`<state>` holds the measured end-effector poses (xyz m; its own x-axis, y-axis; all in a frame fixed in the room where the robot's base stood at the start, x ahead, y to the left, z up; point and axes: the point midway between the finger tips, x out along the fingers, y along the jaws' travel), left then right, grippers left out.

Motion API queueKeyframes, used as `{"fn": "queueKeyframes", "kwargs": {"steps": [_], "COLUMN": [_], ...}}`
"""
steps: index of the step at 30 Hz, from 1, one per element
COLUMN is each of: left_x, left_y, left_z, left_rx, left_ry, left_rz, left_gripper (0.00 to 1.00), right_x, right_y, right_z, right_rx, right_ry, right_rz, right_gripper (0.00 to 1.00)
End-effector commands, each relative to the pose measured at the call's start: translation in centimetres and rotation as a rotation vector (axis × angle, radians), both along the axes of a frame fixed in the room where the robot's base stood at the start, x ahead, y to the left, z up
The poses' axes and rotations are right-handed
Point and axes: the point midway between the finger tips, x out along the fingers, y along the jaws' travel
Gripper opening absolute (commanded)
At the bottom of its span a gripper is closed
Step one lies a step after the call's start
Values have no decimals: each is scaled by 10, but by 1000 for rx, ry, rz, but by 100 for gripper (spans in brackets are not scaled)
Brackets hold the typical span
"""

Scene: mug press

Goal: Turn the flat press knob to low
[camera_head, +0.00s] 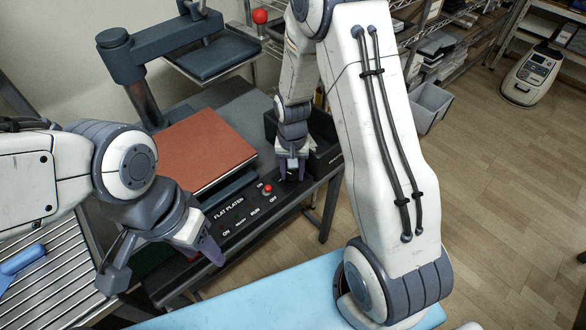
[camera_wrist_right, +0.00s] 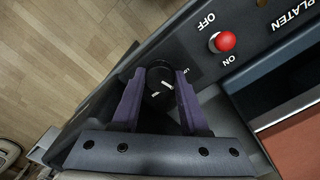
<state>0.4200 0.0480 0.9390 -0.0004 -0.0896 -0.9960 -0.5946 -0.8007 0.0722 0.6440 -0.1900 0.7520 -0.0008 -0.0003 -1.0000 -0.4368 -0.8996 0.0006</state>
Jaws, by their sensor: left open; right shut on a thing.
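The black flat press knob (camera_wrist_right: 159,90) shows in the right wrist view, with white marks on its face. My right gripper (camera_wrist_right: 158,85) has its purple fingers on either side of the knob and is shut on it. In the head view my right gripper (camera_head: 291,174) reaches down to the right end of the black control panel (camera_head: 232,230), where it hides the knob. A small, partly covered label sits beside the knob; its setting is unclear. My left gripper (camera_head: 209,252) is open and empty, near the panel's left end.
A red-tipped switch (camera_head: 267,188) sits on the panel close to my right gripper; it also shows in the right wrist view (camera_wrist_right: 223,41). The orange-brown platen (camera_head: 195,148) lies behind the panel. A black bin (camera_head: 324,150) stands close by at the right.

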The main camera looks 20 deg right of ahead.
Motion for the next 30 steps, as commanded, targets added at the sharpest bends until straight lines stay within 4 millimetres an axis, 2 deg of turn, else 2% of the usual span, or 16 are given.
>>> {"fn": "queueKeyframes", "kwargs": {"steps": [15,22,30], "left_x": [0,0,0], "left_y": [0,0,0], "left_z": [21,25,27], "left_rx": [0,0,0], "left_ry": [0,0,0], "left_rz": [0,0,0], "left_gripper": [50,50,50], "right_x": [1,1,1], "right_y": [0,-1,-1], "right_z": [2,1,1], "right_rx": [0,0,0], "right_ry": [-2,-3,-4], "right_rz": [434,553,613], "right_gripper": [0,0,0]}}
